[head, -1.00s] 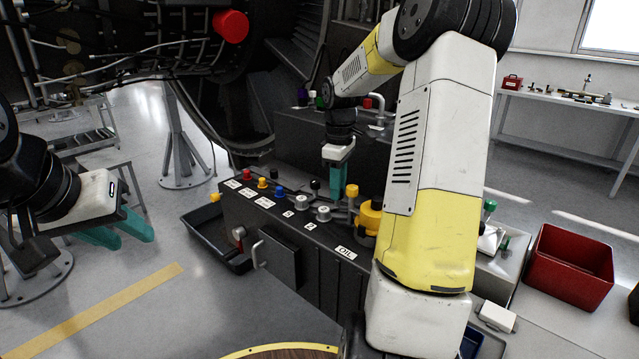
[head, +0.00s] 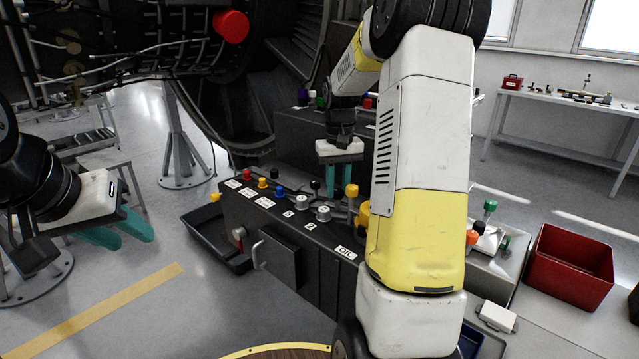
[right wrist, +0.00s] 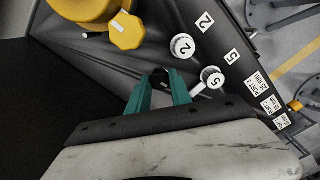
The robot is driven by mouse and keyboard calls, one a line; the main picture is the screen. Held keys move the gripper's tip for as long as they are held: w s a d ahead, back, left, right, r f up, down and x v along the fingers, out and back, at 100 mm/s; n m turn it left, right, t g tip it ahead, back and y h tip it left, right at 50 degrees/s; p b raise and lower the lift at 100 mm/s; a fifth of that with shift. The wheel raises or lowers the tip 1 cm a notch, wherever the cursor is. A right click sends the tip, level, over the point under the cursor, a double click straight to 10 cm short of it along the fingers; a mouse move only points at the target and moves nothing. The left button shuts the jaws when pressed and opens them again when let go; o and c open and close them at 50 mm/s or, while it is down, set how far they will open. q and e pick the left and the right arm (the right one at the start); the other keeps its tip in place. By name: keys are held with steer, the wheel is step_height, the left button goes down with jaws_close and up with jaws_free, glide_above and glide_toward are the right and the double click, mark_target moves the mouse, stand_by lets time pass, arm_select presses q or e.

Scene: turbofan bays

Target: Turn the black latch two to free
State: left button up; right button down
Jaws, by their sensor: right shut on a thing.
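My right gripper (head: 338,190) reaches down over the dark console (head: 300,238), behind the white knobs marked 2 (right wrist: 182,46) and 5 (right wrist: 212,77). Its teal fingers (right wrist: 160,88) are shut on a small black piece (right wrist: 164,75), which I take to be black latch two; the fingers hide most of it. A black ball knob (head: 315,187) shows just left of the fingers in the head view. A yellow knob (head: 352,190) stands just right of them. My left gripper (head: 122,234) is open and empty, well left of the console.
Red, yellow and blue knobs line the console's left part. A black tray (head: 205,243) lies beside its left end. A red bin (head: 568,266) and a tray with coloured caps (head: 488,238) stand right. A large yellow knob (right wrist: 85,10) is close to the right gripper.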

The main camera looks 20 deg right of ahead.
mark_target(338, 191)
steer(key=shift+m, duration=1)
steer(key=c, duration=1.2)
jaws_free()
steer(key=shift+o, duration=0.2)
step_height(338, 191, up, 8)
steer(key=shift+f, duration=0.1)
